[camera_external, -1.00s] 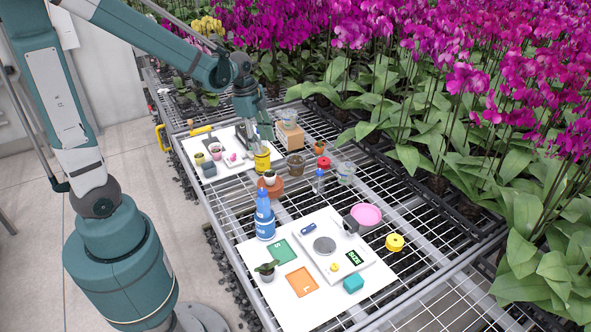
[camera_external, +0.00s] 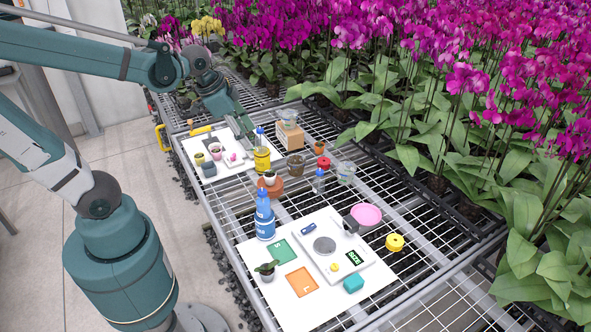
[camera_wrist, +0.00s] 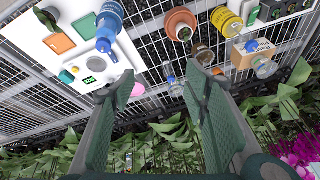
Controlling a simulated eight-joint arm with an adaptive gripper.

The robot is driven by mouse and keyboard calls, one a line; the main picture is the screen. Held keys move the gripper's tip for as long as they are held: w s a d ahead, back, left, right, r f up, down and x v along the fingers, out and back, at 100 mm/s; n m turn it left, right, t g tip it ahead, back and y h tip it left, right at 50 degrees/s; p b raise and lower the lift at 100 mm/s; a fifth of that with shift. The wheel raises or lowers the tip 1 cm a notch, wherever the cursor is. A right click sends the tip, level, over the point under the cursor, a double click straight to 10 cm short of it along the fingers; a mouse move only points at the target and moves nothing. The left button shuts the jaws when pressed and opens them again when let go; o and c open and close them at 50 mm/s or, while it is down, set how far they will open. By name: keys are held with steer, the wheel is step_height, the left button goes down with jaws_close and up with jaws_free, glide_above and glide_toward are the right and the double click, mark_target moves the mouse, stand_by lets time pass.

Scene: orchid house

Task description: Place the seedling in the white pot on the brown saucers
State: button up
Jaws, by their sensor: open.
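My gripper (camera_external: 243,139) is behind the yellow-labelled bottle, away from the pot and saucers. In the wrist view my gripper (camera_wrist: 158,78) has its two fingers wide apart with nothing between them.
A yellow-labelled bottle (camera_external: 262,159) and a blue bottle (camera_external: 265,212) stand near the saucers. A white board (camera_external: 318,303) holds a scale and a grey pot with a plant (camera_external: 267,271). A cardboard box (camera_external: 290,136) stands behind. Orchids line the right.

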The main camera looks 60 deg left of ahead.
steer(key=s+d+r+n+t, duration=0.2)
steer(key=s+d+n, duration=0.1)
steer(key=s, duration=0.4)
steer(key=shift+d+r+n, duration=0.3)
steer(key=shift+r+n, duration=0.1)
steer(key=shift+n, duration=0.3)
